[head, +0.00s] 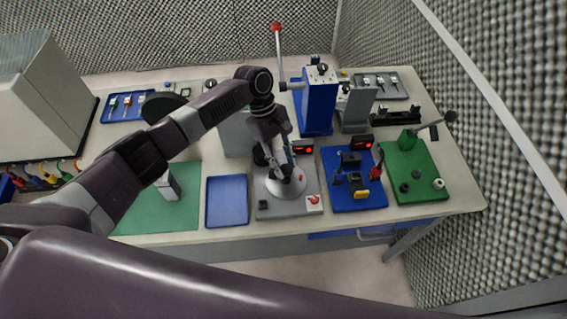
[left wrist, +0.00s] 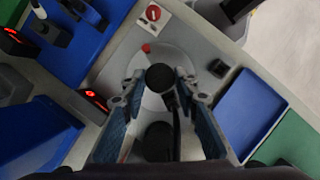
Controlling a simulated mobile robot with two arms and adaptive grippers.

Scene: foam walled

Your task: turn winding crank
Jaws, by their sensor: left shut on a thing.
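The winding crank unit has a grey base plate (head: 265,209) with a pale round disc (head: 287,189) on it, at the front middle of the bench. A round black crank knob (left wrist: 160,77) stands above the disc in the left wrist view. My left gripper (head: 284,172) points down over the disc, and its fingertips (left wrist: 161,80) are on either side of the knob, shut on it. The gripper and arm hide most of the crank in the head view. A dark round part (left wrist: 157,142) lies behind the knob, between the fingers. My right gripper is not in view.
Left of the unit are an empty blue tray (head: 227,201) and a green mat (head: 150,215). To its right are a blue board (head: 352,203) with small fixtures and a green board (head: 420,180) with a lever. A blue lever press (head: 318,103) stands behind.

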